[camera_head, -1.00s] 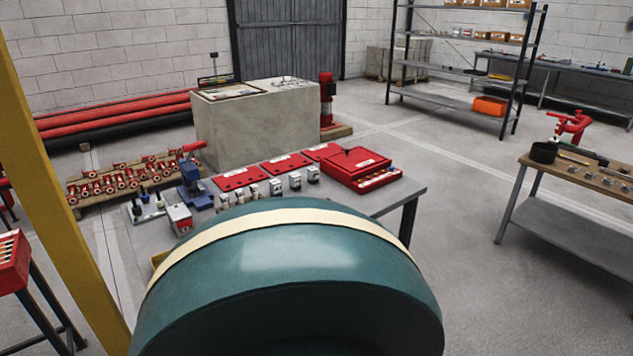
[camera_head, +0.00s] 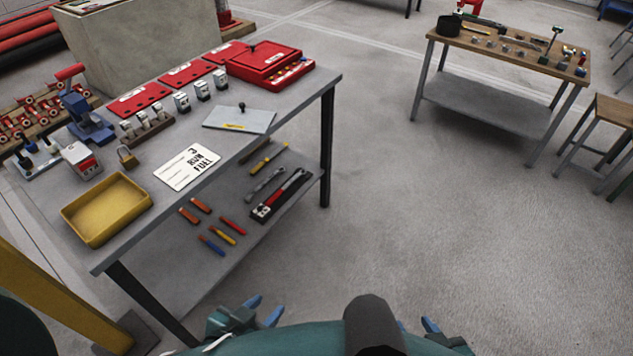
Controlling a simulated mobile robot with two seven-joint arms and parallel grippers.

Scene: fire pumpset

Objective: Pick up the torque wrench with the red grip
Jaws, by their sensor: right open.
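The torque wrench (camera_head: 286,188) with red on its handle lies in a narrow black tray (camera_head: 262,214) on the lower shelf of the near grey table. It is small in the picture, so its details are hard to tell. My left gripper (camera_head: 263,310) is at the bottom of the view, with its two blue fingertips apart and nothing seen between them. My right gripper (camera_head: 415,325) is farther right, open, with only its blue fingertips and part of its body showing. Both grippers appear well short of the wrench.
Screwdrivers and a grey wrench (camera_head: 265,185) lie beside the tray. The tabletop (camera_head: 125,225) above the shelf holds a yellow bin (camera_head: 107,208), a sign and red cases. A black table leg (camera_head: 327,150) stands near the tray.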

